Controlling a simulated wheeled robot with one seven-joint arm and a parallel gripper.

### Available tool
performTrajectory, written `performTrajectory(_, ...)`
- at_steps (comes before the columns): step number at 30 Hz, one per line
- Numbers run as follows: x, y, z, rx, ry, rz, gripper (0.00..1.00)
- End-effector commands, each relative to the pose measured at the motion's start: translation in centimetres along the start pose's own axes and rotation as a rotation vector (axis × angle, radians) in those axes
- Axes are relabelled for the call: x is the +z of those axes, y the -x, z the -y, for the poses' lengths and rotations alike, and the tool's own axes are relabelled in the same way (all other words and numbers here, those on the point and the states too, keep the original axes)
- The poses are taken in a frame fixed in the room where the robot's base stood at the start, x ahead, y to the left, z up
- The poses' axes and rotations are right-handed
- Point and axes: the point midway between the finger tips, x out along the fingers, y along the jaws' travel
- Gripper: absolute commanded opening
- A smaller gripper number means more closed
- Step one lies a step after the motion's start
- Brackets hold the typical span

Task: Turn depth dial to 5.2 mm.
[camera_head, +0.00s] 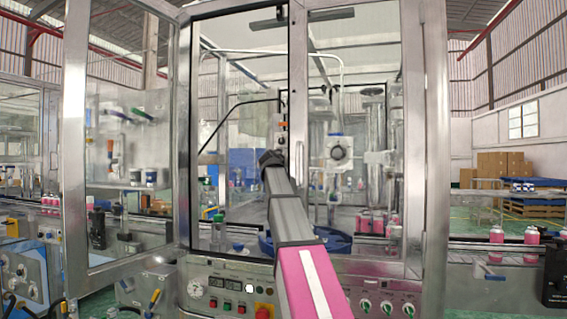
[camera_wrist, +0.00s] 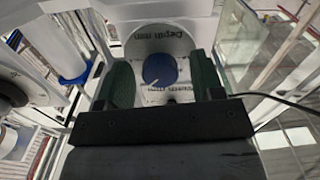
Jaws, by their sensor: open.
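The depth dial (camera_wrist: 160,70) shows in the wrist view as a blue knob with a pale pointer line, on a round white plate (camera_wrist: 160,40) lettered "Depth mm". My gripper (camera_wrist: 162,82) is open, with one dark green finger on each side of the knob. I cannot tell whether either finger touches it. The scale numbers are too small or hidden to read. In the head view my arm reaches into the machine through the open doorway, and my gripper and the dial are hidden behind it.
A glass door in a metal frame (camera_head: 68,130) stands open at the left. A framed glass panel (camera_head: 412,120) closes the right side of the machine. A control panel with gauge and switches (camera_head: 195,288) lies below. Pink cans (camera_head: 496,236) stand on the conveyor at right.

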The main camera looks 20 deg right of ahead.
Motion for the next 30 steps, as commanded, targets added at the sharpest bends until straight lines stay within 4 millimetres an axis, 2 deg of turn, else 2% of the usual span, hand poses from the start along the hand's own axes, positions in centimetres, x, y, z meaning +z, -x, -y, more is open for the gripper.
performTrajectory(8, 0.1, 2.8, 0.0, -0.001, 0.000, -0.001, 0.61)
performTrajectory(15, 0.2, 7.4, -0.1, -0.002, -0.001, -0.001, 0.61)
performTrajectory(21, 0.1, 10.2, -0.1, -0.001, -0.001, -0.001, 0.61)
performTrajectory(30, 0.0, 10.7, 0.0, 0.000, 0.000, 0.000, 0.61)
